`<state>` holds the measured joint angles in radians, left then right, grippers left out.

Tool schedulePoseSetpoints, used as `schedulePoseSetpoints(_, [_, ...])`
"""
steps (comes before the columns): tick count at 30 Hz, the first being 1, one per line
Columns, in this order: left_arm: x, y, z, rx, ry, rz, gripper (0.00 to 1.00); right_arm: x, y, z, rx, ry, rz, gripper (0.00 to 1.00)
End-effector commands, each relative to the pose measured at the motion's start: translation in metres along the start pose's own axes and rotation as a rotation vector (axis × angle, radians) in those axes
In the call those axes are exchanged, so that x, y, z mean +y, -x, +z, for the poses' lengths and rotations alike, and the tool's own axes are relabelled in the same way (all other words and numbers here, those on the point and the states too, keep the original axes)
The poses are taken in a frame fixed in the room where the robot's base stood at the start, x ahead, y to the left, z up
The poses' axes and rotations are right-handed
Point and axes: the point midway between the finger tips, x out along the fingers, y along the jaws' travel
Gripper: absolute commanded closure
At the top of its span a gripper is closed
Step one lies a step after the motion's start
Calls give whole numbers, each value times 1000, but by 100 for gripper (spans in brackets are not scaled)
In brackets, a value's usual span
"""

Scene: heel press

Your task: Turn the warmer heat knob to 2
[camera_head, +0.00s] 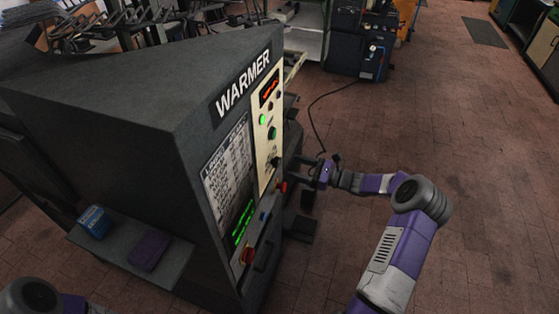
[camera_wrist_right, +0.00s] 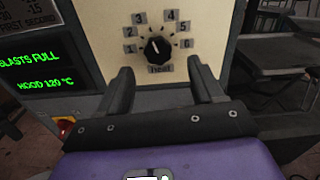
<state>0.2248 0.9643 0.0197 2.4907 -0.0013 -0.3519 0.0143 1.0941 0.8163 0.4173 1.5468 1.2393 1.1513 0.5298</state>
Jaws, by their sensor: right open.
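The warmer (camera_head: 130,85) is a large dark grey cabinet with a cream control panel (camera_head: 268,125). Its black heat knob (camera_wrist_right: 158,47) is in the upper middle of the right wrist view, ringed by labels 1 to 6 with "Heat" below. A small white mark on the knob seems to point up and slightly left; I cannot tell the exact setting. In the head view the knob (camera_head: 275,162) is low on the panel. My right gripper (camera_wrist_right: 160,78) is open and empty, facing the panel, its fingers spread on either side below the knob. My left gripper is out of view.
Green and red buttons and a red display (camera_head: 270,90) are above the knob. A side shelf (camera_head: 115,240) holds a blue box (camera_head: 94,222). Open brick floor lies right.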

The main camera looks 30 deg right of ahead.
Motion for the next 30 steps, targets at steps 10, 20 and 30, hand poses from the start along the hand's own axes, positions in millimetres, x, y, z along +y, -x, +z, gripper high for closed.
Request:
schedulePoseSetpoints(10, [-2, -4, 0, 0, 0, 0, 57, 2, -53, -2, 1, 1, 5, 34])
schedulePoseSetpoints(20, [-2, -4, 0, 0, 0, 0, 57, 2, -62, -1, 3, 2, 4, 34])
schedulePoseSetpoints(30, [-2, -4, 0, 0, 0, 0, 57, 2, -62, -1, 3, 1, 5, 75])
